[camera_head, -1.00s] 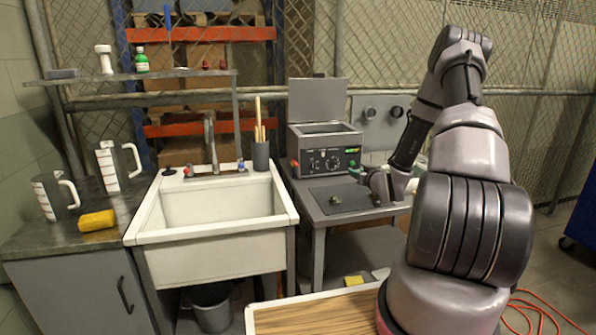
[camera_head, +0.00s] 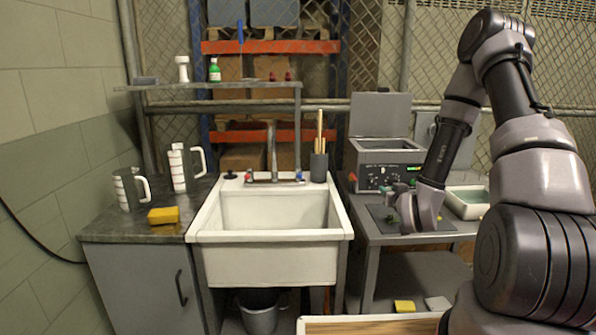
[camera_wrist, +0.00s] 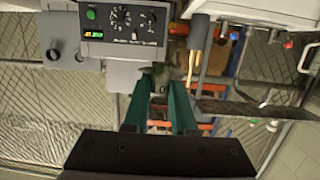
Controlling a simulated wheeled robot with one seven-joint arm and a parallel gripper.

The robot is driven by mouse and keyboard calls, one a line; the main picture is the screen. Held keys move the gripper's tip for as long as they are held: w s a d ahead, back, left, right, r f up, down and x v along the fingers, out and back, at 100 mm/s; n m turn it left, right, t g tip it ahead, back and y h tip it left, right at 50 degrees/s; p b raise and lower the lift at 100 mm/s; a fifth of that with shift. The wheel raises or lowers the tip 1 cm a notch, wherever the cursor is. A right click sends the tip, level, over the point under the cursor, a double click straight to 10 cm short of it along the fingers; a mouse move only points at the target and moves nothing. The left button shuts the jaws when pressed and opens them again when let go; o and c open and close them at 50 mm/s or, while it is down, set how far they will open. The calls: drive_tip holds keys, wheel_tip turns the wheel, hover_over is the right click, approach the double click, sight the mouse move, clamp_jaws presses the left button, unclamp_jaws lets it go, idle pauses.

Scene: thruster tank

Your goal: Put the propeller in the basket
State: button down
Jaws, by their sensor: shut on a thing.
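My gripper (camera_head: 403,212) is low over the dark mat on the grey side table, in front of the bench cleaner. In the wrist view its two green fingers (camera_wrist: 160,88) are shut on a small dark greenish thing (camera_wrist: 160,77), which I take to be the propeller. It is mostly hidden by the fingers, and I cannot tell if it still touches the mat. The cleaner (camera_head: 388,172) has its lid up and its control panel facing front; it also shows in the wrist view (camera_wrist: 122,22). I cannot make out a basket.
A white tray (camera_head: 452,208) with greenish liquid stands right of my gripper. The white sink (camera_head: 270,237) is left of the table, with a grey cup of sticks (camera_head: 319,168) behind its corner. Measuring jugs (camera_head: 181,168) and a yellow sponge (camera_head: 163,215) are on the left counter.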

drive_tip(key=w+d+f, duration=0.2)
drive_tip(key=w+d, duration=0.3)
drive_tip(key=d, duration=0.2)
drive_tip(key=w+d+f, duration=0.3)
drive_tip(key=w+d, duration=0.2)
drive_tip(key=d, duration=0.2)
drive_tip(key=shift+n, duration=0.3)
drive_tip(key=f, duration=0.5)
drive_tip(key=shift+w+d, duration=0.2)
drive_tip(key=shift+d, duration=0.05)
drive_tip(key=shift+f, duration=2.2)
drive_tip(key=shift+f, duration=0.15)
drive_tip(key=c, duration=0.7)
unclamp_jaws()
drive_tip(key=shift+c, duration=0.2)
